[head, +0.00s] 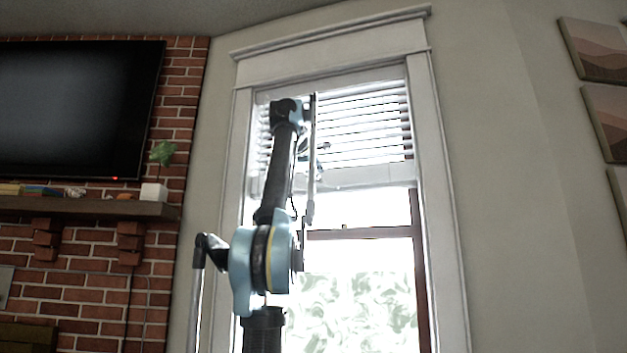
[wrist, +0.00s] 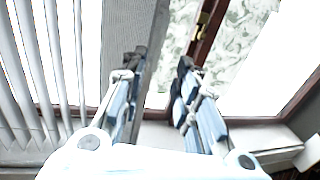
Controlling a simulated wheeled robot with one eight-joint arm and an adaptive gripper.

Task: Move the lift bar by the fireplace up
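The lift bar is the pale bottom rail (head: 372,177) of the raised white blind in the window beside the brick fireplace wall. In the wrist view the rail (wrist: 134,28) shows as a wide grey strip beyond the fingers, with the slats to its left. My gripper (wrist: 163,60) is open, with nothing seen between its fingers. The left finger overlaps the rail in the picture; the right finger is over the window pane. I cannot tell whether either touches. In the head view my arm covers part of the blind and mostly hides the gripper.
The white window frame (head: 445,215) surrounds the blind. A dark red sash rail (head: 360,233) crosses the window below it. To the left are a television (head: 78,105) and a mantel shelf (head: 85,207) with a small plant (head: 154,190). Pictures (head: 598,50) hang at right.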

